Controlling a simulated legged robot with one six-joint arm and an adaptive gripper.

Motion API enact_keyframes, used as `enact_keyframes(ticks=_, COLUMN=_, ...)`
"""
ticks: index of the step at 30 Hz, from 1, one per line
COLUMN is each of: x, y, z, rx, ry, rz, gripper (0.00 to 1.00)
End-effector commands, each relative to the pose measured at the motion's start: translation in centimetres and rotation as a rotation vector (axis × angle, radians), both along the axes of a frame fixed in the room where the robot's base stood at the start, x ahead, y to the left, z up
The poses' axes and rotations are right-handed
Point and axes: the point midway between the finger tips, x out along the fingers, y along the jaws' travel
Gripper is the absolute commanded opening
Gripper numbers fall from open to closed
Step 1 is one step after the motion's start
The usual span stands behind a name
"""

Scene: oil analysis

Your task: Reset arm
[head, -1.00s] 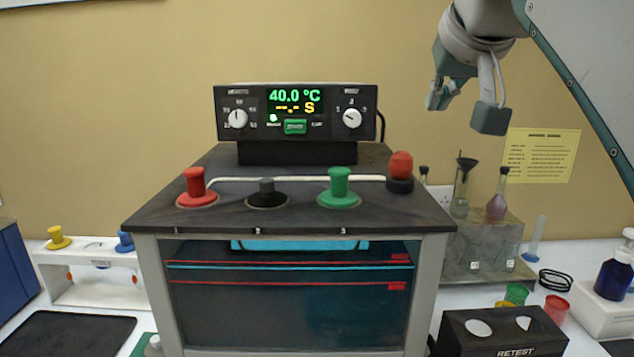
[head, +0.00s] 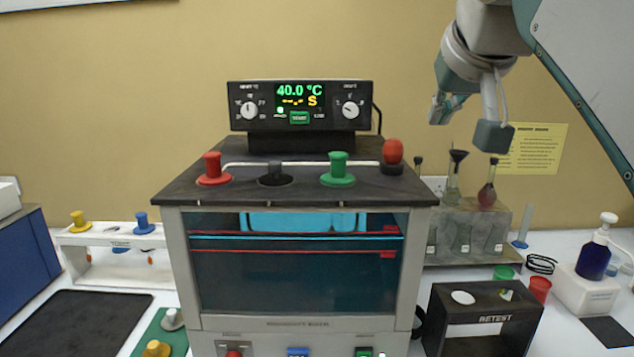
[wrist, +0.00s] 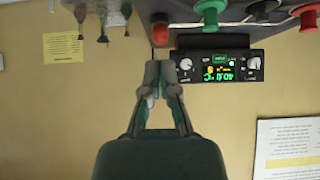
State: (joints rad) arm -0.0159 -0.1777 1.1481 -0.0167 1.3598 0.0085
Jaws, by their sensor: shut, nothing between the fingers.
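My gripper (head: 440,108) hangs in the air at the upper right of the head view, in front of the tan wall and clear of the bench. In the wrist view my gripper (wrist: 161,72) has its two fingertips together, with nothing between them. The wrist picture is upside down. It shows the bath's control box (wrist: 217,68) beyond the fingertips, apart from them. In the head view the control box (head: 301,106) reads 40.0 °C.
The bath (head: 295,262) stands mid-bench with red (head: 213,170) and green (head: 338,170) stoppers on top. Flasks stand on a rack (head: 465,230) at right, near a black RETEST box (head: 485,318) and a blue bottle (head: 595,255). A white rack (head: 100,238) stands left.

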Motion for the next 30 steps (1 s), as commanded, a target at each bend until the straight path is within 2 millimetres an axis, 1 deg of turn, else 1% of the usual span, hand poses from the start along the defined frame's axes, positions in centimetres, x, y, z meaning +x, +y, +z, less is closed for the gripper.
enact_keyframes(ticks=8, x=-1.0, y=-0.1, z=-3.4, rx=0.0, ry=0.037, rz=0.001, gripper=0.0)
enact_keyframes(ticks=11, x=-1.6, y=-0.1, z=-5.2, rx=0.0, ry=0.057, rz=0.001, gripper=0.0)
enact_keyframes(ticks=14, x=-2.5, y=-0.1, z=-7.8, rx=0.0, ry=0.083, rz=0.001, gripper=0.0)
enact_keyframes(ticks=17, x=-3.8, y=-0.2, z=-11.3, rx=0.001, ry=0.116, rz=0.001, gripper=0.0)
enact_keyframes(ticks=23, x=-7.0, y=-0.2, z=-19.2, rx=0.002, ry=0.183, rz=0.001, gripper=0.0)
enact_keyframes(ticks=24, x=-7.7, y=-0.3, z=-20.9, rx=0.003, ry=0.196, rz=0.0, gripper=0.0)
enact_keyframes(ticks=26, x=-8.9, y=-0.3, z=-23.5, rx=0.003, ry=0.217, rz=0.0, gripper=0.0)
enact_keyframes(ticks=27, x=-9.7, y=-0.3, z=-25.2, rx=0.004, ry=0.231, rz=0.0, gripper=0.0)
enact_keyframes(ticks=29, x=-11.0, y=-0.3, z=-27.8, rx=0.004, ry=0.251, rz=-0.001, gripper=0.0)
enact_keyframes(ticks=30, x=-11.8, y=-0.3, z=-29.5, rx=0.005, ry=0.264, rz=-0.001, gripper=0.0)
